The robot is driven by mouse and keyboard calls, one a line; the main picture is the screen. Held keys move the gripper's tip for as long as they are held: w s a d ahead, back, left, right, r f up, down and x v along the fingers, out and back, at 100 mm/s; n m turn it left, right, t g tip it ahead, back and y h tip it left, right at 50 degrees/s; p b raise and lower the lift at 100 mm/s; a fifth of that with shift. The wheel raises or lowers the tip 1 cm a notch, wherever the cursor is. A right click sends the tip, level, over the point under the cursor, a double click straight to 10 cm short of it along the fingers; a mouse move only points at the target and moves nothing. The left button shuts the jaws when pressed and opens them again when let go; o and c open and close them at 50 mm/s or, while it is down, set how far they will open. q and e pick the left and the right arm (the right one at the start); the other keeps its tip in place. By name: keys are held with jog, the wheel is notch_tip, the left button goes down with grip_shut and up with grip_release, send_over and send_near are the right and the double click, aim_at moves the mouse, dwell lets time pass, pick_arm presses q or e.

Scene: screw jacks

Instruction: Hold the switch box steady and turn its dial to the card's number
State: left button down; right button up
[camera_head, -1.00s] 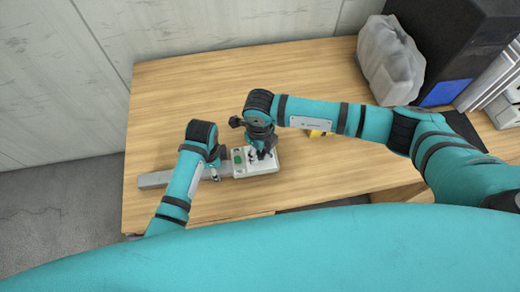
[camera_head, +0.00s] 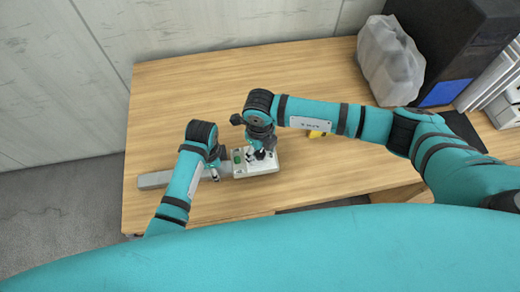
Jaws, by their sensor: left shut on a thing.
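The switch box (camera_head: 268,167) is a pale box with a green patch on its top left, lying on the wooden table. A grey bar (camera_head: 155,180) runs out from its left side. My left gripper (camera_head: 215,175) is at this bar, just left of the box, and is shut on it. My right gripper (camera_head: 260,154) points down over the top of the box, where a dark knob-like part shows. It hides most of the dial, and its fingers are too small to judge. No number can be read.
A small yellow item (camera_head: 316,133) lies partly behind my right arm. The table (camera_head: 190,85) is clear behind the box.

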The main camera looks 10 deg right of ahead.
aim_at(260, 153)
jog(key=shift+r, duration=0.1)
notch_tip(260, 153, up, 12)
dwell(0.5)
pick_arm(q)
jog(key=c, duration=0.6)
grip_release()
jog(key=shift+c, duration=0.2)
jog(key=shift+r, duration=0.1)
